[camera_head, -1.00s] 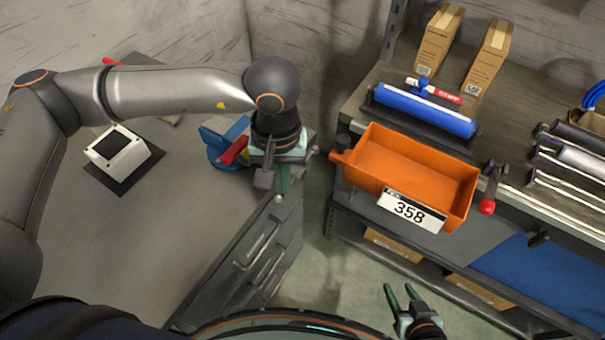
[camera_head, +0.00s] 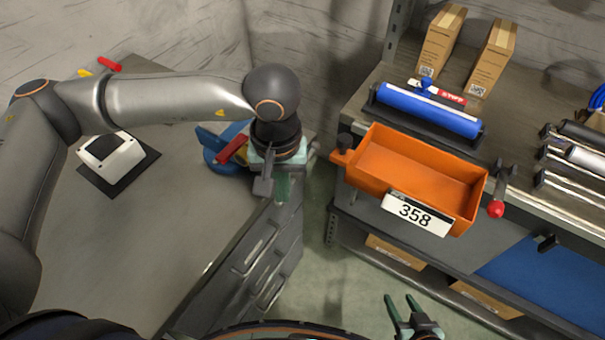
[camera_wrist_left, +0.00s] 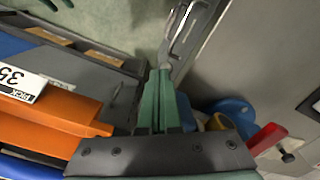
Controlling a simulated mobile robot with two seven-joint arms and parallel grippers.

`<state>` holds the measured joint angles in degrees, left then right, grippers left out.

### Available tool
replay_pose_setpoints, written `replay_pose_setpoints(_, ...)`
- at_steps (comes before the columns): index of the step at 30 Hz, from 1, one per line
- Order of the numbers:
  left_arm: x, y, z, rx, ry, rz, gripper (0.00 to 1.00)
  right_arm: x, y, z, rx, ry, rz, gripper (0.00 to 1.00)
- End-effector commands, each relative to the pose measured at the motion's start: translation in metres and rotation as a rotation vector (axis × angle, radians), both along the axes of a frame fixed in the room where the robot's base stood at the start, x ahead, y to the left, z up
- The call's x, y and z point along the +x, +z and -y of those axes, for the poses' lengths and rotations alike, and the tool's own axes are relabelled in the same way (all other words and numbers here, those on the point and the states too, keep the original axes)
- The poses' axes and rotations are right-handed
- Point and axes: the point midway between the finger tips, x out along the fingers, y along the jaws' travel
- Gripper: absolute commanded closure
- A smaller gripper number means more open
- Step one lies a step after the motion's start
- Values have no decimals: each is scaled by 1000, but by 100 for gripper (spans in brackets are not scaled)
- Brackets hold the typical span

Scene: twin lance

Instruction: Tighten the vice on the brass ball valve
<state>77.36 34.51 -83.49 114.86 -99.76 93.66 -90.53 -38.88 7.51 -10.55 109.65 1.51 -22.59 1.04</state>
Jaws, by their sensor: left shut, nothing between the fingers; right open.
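The blue vice (camera_head: 212,146) stands at the right corner of the left bench, partly hidden by my left wrist. A red lever (camera_head: 233,148) shows at it; in the left wrist view the red lever (camera_wrist_left: 266,138) lies near a brass-coloured body (camera_wrist_left: 215,122), apparently the ball valve, beside the blue vice (camera_wrist_left: 232,108). My left gripper (camera_head: 282,190) points down at the bench's edge, beside the vice. Its green fingers (camera_wrist_left: 160,76) are shut with nothing between them. A small pale knob shows near the fingertips; I cannot tell whether they touch. My right gripper (camera_head: 400,303) is open and empty, low over the floor.
A white device (camera_head: 112,155) on a dark mat sits on the left bench. Drawers (camera_head: 262,255) are below the vice. Across a floor gap, the right bench carries an orange bin (camera_head: 410,170), a blue roll (camera_head: 430,110) and cardboard boxes (camera_head: 490,58).

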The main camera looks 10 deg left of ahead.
Motion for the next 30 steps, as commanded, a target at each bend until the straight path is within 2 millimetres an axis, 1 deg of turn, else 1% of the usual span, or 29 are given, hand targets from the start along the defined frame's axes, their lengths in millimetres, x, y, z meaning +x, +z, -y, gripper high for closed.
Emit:
replay_pose_setpoints(10,0,-1,0,0,0,0,100,0,-1,0,0,0,0,50)
replay_pose_setpoints(22,2,-10,1,1,0,1,100,0,-16,0,0,0,0,50)
replay_pose_setpoints(30,3,-10,1,1,0,1,100,0,-17,0,0,0,0,50)
